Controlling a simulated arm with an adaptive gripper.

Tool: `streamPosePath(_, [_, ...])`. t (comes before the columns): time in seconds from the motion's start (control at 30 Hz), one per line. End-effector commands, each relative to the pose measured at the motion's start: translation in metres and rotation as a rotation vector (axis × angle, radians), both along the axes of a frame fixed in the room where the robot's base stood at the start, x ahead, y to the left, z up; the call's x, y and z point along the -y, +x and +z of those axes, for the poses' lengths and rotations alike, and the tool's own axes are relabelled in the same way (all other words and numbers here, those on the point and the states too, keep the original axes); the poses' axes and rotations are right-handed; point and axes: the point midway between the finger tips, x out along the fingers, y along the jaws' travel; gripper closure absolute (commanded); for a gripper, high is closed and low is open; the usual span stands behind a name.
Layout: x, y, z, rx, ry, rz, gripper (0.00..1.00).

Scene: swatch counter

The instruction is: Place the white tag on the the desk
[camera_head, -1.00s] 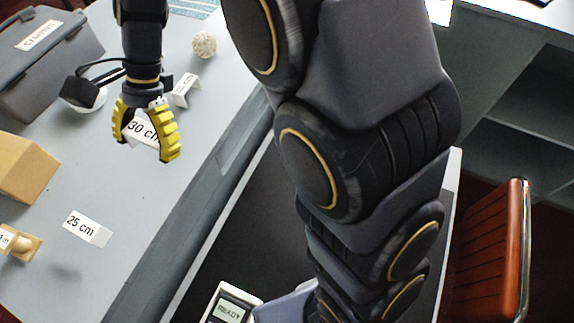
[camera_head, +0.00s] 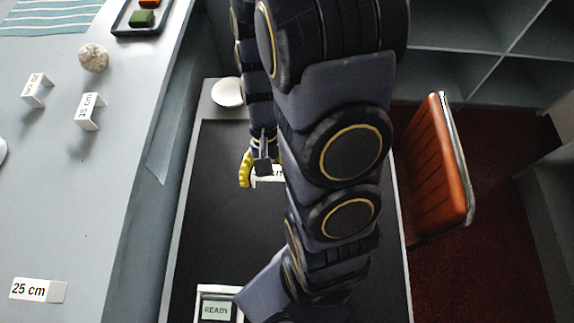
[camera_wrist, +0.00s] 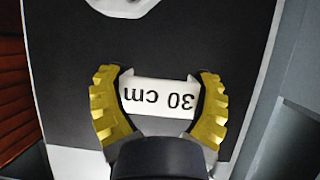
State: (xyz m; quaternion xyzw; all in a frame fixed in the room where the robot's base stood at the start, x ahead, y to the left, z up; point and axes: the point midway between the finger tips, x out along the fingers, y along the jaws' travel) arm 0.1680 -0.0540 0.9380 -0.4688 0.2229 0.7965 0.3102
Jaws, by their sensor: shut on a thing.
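The white tag marked "30 cm" (camera_wrist: 158,97) is between the yellow fingers of my gripper (camera_wrist: 160,80) in the wrist view, its print upside down there. In the head view my gripper (camera_head: 258,174) is shut on the tag (camera_head: 268,174), over a black-topped surface (camera_head: 215,225) with a pale edge, apparently the desk. My arm hides one finger and part of the tag. I cannot tell the gap between the tag and the surface.
A white dish (camera_head: 228,93) stands at the surface's far end, a READY device (camera_head: 216,308) at its near end. The grey counter (camera_head: 75,190) at left holds a "25 cm" tag (camera_head: 38,290), a "35 cm" tag (camera_head: 90,110) and a ball (camera_head: 93,58). An orange-brown chair (camera_head: 437,165) stands right.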

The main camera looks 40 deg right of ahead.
Motion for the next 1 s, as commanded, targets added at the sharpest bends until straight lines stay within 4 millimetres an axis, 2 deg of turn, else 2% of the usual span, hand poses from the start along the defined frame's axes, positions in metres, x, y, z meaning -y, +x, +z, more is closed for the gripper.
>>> streamPosePath(0.07, [0.003,0.002,-0.004,0.0,-0.002,0.002,0.6])
streamPosePath(0.17, [0.008,0.016,-0.012,0.0,-0.002,0.004,0.6])
streamPosePath(0.5, [0.031,0.085,-0.044,0.0,-0.004,0.002,0.6])
streamPosePath(0.8, [0.042,0.119,-0.088,-0.001,-0.002,0.002,0.6])
streamPosePath(1.0, [0.044,0.126,-0.097,0.0,-0.002,0.002,0.6])
